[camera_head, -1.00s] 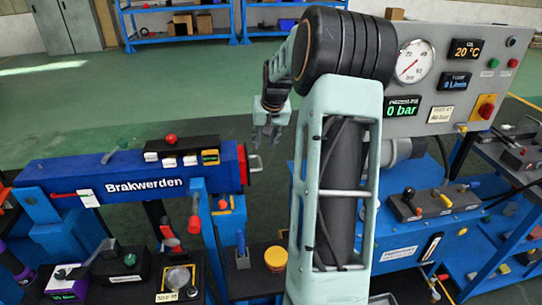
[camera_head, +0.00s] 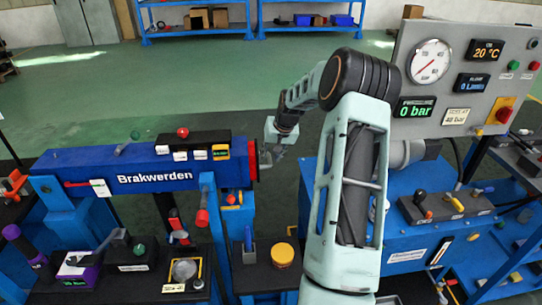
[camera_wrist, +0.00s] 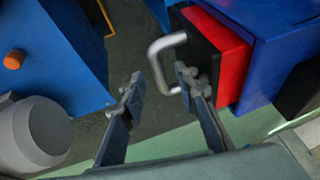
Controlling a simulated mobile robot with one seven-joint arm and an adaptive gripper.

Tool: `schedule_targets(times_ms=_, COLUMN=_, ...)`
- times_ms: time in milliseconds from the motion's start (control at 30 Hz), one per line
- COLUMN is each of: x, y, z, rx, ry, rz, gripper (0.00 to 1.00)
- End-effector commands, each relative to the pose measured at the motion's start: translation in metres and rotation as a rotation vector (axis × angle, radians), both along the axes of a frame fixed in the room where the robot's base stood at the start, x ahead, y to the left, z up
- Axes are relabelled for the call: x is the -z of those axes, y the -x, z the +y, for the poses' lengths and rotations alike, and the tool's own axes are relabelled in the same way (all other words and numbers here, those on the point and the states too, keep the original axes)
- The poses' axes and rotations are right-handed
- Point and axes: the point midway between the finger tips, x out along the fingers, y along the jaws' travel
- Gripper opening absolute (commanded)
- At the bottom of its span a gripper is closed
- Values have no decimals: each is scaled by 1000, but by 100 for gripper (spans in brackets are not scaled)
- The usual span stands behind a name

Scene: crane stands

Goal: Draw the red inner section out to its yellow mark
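The blue boom (camera_head: 130,170) marked "Brakwerden" lies level at the left in the head view. At its right end the red inner section (camera_head: 253,162) barely shows. In the wrist view the red inner section (camera_wrist: 224,58) sticks a short way out of the blue boom end, with a black end plate (camera_wrist: 200,42) and a grey U-shaped handle (camera_wrist: 155,62). My gripper (camera_wrist: 156,84) is open. The handle's outer bar appears between its fingers; the right finger overlaps the handle's lower end. I cannot tell whether they touch. In the head view my gripper (camera_head: 270,158) is beside the boom end. No yellow mark on the red section is visible.
A black control block (camera_head: 192,146) with a red knob sits on the boom. A grey gauge panel (camera_head: 450,60) and blue bench (camera_head: 410,230) stand at the right. In the wrist view a blue body (camera_wrist: 45,50) is at the left. Floor is clear behind the boom.

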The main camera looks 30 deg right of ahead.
Motion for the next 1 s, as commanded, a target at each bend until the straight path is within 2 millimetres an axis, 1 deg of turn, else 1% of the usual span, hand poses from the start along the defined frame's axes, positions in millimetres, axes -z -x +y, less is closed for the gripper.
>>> schedule_targets(times_ms=133, x=5, y=-3, z=0, rx=0, ry=2, rz=-1, gripper=29)
schedule_targets(times_ms=367, x=5, y=-3, z=0, rx=1, ry=1, rz=0, gripper=29)
schedule_targets(times_ms=633, x=5, y=-3, z=0, rx=1, ry=1, rz=0, gripper=0)
schedule_targets(times_ms=1000, x=5, y=-2, z=-2, rx=1, ry=1, rz=0, gripper=0)
